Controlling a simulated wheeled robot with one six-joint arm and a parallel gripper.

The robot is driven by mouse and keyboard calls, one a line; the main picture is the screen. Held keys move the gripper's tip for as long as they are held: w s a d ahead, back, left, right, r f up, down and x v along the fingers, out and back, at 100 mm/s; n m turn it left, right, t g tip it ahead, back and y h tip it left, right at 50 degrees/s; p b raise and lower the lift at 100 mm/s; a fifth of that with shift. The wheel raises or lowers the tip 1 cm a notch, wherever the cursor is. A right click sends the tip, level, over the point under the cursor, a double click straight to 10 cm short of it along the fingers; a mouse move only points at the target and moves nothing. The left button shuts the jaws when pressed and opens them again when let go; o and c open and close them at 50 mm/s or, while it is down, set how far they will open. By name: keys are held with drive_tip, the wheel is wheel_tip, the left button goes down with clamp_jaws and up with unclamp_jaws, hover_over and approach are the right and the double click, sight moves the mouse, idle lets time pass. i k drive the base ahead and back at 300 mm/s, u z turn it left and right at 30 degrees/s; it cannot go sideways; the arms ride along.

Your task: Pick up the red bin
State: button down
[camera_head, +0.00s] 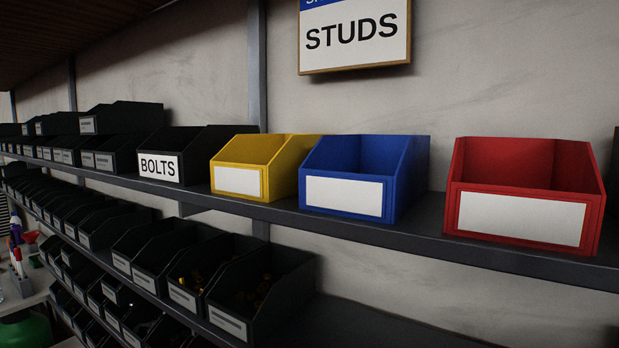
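The red bin (524,190) stands upright at the right end of the upper shelf. It has a blank white label (521,218) on its front, and its open top shows a bare inner back wall. The part of its floor behind the front wall is hidden. My gripper is not in view.
A blue bin (316,182) stands left of the red bin with a gap between them. A yellow bin (236,167) and a black BOLTS bin (185,150) stand further left. The shelf edge (420,238) runs below. A STUDS sign (354,50) hangs above.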

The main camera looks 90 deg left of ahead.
sight(543, 193)
drive_tip(key=u, duration=3.75)
drive_tip(key=k, duration=1.15)
drive_tip(key=z, duration=0.85)
drive_tip(key=i, duration=1)
